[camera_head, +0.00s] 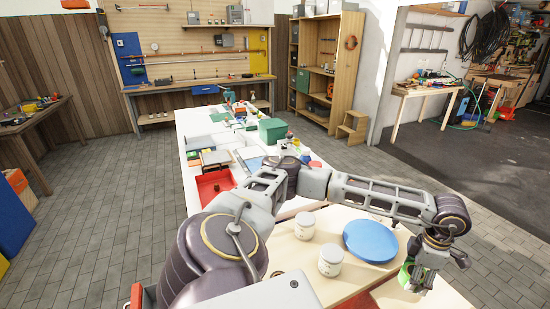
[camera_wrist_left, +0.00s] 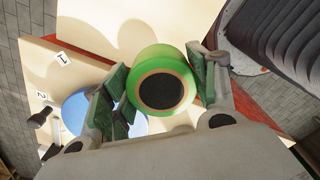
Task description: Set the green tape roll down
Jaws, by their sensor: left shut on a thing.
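The green tape roll (camera_wrist_left: 160,90) has a brown core ring and a dark centre. My left gripper (camera_wrist_left: 155,92) is shut on it, with a green-padded finger on either side. In the head view my left gripper (camera_head: 420,274) is at the lower right, at the right edge of the bench, and the green tape roll (camera_head: 404,276) shows partly behind its fingers. I cannot tell whether the roll touches the surface below. My right gripper is not in view.
A round blue disc (camera_head: 370,241) lies on the pale wooden board, left of the gripper. Two white jars (camera_head: 304,226) (camera_head: 330,260) stand left of the disc. A red tray (camera_head: 214,185) and a green box (camera_head: 272,131) are farther back on the bench.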

